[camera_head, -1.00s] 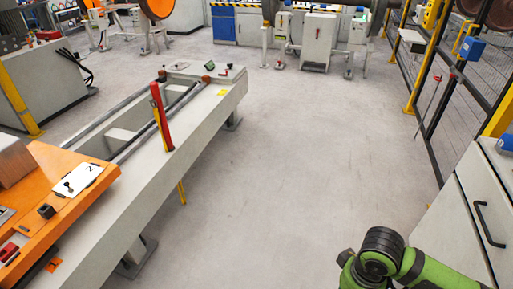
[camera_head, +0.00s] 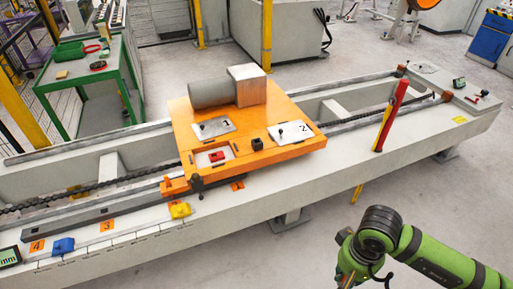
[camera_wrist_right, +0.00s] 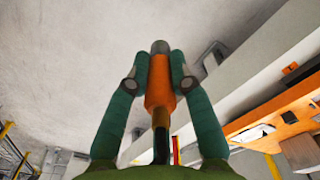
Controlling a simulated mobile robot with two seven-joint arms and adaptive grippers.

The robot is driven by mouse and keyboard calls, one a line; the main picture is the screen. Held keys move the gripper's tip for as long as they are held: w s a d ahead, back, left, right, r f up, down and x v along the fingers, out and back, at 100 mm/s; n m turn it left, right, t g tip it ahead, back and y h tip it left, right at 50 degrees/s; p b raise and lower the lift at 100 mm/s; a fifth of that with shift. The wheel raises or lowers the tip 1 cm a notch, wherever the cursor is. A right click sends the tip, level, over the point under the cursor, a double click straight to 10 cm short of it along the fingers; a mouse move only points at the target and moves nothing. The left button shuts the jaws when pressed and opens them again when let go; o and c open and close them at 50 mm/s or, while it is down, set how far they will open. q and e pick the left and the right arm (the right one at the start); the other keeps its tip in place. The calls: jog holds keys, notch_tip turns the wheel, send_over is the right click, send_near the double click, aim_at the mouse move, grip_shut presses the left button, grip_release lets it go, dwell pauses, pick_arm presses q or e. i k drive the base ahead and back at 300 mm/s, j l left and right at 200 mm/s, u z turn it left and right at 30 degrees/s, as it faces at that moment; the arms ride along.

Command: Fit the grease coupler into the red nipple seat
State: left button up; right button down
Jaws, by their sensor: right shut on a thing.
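My right gripper (camera_wrist_right: 158,82) is shut on the grease coupler (camera_wrist_right: 160,92), an orange cylinder with a dark grey tip, in the right wrist view. The tip points away past the green fingers. In the head view my right arm is at the lower right, and the coupler cannot be made out there. The red nipple seat (camera_head: 217,156) is a small red block in a pale square on the orange carriage (camera_head: 285,150). The right gripper is well apart from it, in front and to the right. My left gripper is not in view.
The carriage stands on a long grey bed (camera_head: 250,205). It bears a grey cylinder with a block (camera_head: 212,93), numbered plates (camera_head: 290,133) and a black square piece (camera_head: 257,144). Floor before the bed is clear.

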aim_at(217, 156)
jog(key=i+j+u, duration=0.1)
jog(key=i+u, duration=0.6)
jog(key=u, duration=0.2)
jog(key=i+l+u, duration=0.15)
jog(key=i+u, duration=0.3)
jog(key=i+l, duration=0.35)
jog(key=i+u, duration=0.05)
jog(key=i, duration=0.05)
